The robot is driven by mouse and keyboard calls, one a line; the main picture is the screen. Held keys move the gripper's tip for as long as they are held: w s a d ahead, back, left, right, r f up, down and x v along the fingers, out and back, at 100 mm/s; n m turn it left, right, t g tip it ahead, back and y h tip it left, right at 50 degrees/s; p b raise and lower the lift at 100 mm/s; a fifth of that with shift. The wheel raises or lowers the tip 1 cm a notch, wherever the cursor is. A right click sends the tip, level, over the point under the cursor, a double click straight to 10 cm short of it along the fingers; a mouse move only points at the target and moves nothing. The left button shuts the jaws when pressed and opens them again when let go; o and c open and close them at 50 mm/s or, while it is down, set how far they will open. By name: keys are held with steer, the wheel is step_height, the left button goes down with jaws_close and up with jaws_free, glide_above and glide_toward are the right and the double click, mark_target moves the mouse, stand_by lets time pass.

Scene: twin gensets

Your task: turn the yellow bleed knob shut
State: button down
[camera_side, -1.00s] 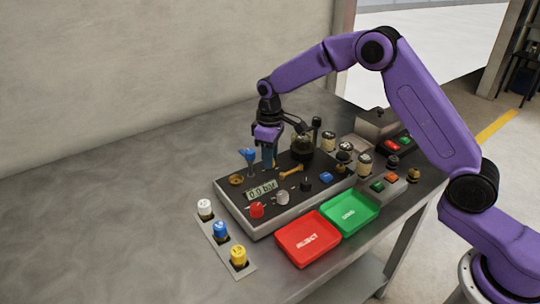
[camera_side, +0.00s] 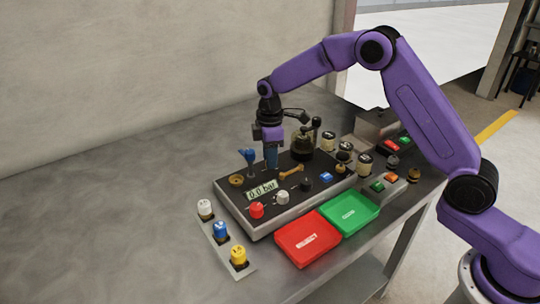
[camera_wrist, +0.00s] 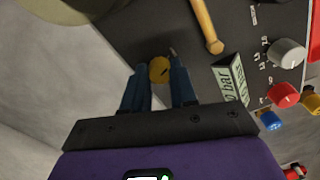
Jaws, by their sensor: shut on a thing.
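The yellow bleed knob (camera_wrist: 159,70) shows in the wrist view as a small round yellow head on the dark panel. My gripper (camera_wrist: 160,73) is shut on it, with one blue finger on each side.
Red (camera_side: 307,239) and green (camera_side: 348,213) trays stand in front. The table's left is clear.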

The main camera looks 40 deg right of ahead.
steer(key=shift+r, duration=0.1)
steer(key=c, duration=0.9)
jaws_free()
steer(key=shift+r, duration=0.1)
step_height(320, 180, up, 17)
steer(key=shift+r, duration=0.1)
steer(key=s+a+f, duration=0.1)
steer(key=s, duration=0.8)
steer(key=s+a+f, duration=0.1)
steer(key=s+a, duration=0.1)
steer(key=s, duration=0.7)
steer(key=s+d+f, duration=0.2)
steer(key=s+d, duration=0.1)
steer(key=s, duration=0.4)
steer(key=s+d+f, duration=0.2)
steer(key=s+d, duration=0.2)
steer(key=s, duration=0.4)
steer(key=s+d+f+m, duration=0.1)
steer(key=s+d+f, duration=0.1)
steer(key=s, duration=0.5)
steer(key=shift+s+d+f, duration=0.25)
steer(key=shift+d, duration=0.5)
